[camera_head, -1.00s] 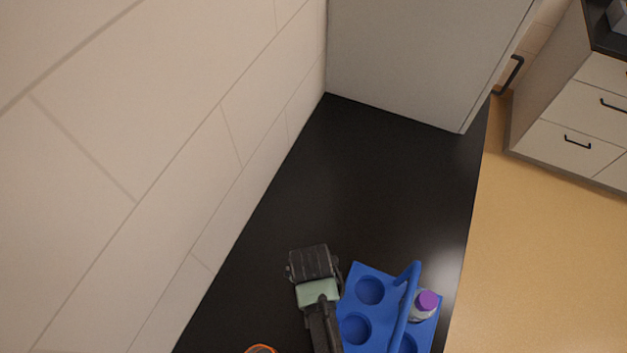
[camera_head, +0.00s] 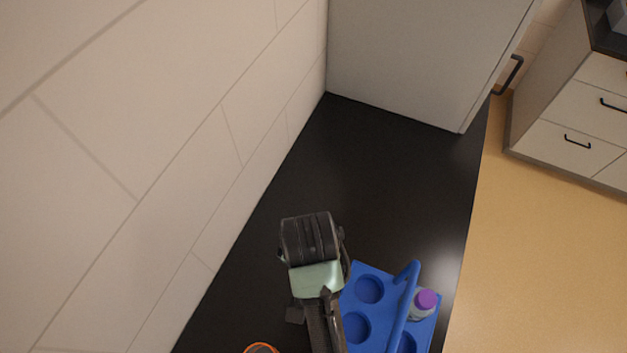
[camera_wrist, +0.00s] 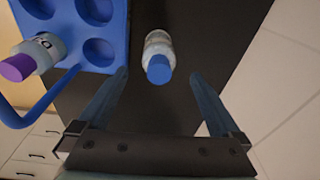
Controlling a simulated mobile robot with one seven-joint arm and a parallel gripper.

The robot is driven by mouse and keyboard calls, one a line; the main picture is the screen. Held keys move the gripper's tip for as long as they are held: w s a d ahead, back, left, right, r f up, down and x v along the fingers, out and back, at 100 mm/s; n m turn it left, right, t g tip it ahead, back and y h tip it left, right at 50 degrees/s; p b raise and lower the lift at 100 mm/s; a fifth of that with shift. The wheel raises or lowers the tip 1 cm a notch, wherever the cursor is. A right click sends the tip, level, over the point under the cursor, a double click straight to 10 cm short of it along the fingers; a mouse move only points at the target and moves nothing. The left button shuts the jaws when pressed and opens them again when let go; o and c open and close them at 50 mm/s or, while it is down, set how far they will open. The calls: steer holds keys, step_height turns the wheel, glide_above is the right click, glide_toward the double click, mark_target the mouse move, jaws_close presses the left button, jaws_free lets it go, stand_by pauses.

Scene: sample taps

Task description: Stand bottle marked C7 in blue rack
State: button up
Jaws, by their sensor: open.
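The blue rack (camera_head: 372,268) stands on the dark counter, with round holes and a raised handle. It also shows at the upper left of the wrist view (camera_wrist: 113,61). A bottle with a purple cap (camera_head: 426,299) stands in one of its holes; in the wrist view its label (camera_wrist: 44,43) is only partly seen. A bottle with a blue cap (camera_wrist: 158,50) stands outside the rack, ahead of and between the fingers; its mark is unreadable. It is hidden in the head view. My gripper (camera_wrist: 158,82) is open and empty, apart from this bottle.
A tiled wall (camera_head: 150,170) runs along the left of the counter. A large grey cabinet (camera_head: 420,60) closes off its far end. The counter (camera_head: 385,190) between cabinet and rack is clear. An orange-rimmed thing (camera_head: 262,348) shows partly at the bottom edge.

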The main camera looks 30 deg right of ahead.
steer(key=m, duration=0.1)
steer(key=r+m, duration=0.1)
steer(key=m, duration=0.2)
steer(key=shift+w+d+r+p, duration=0.35)
steer(key=shift+d, duration=0.05)
steer(key=m, duration=0.1)
steer(key=r+m, duration=0.1)
steer(key=m, duration=0.1)
steer(key=shift+d+m+g+y, duration=0.3)
steer(key=shift+d+g, duration=0.1)
steer(key=shift+d+r+m, duration=0.1)
steer(key=shift+m, duration=0.3)
steer(key=shift+f+p, duration=0.2)
steer(key=shift+p, duration=0.1)
step_height(320, 180, down, 7)
steer(key=shift+f+p, duration=0.1)
steer(key=shift+p, duration=0.3)
steer(key=f, duration=0.2)
steer(key=f+p, duration=0.1)
steer(key=f, duration=0.1)
steer(key=shift+w+a, duration=0.2)
steer(key=shift+a, duration=0.2)
steer(key=shift+f, duration=0.65)
steer(key=shift+c, duration=0.2)
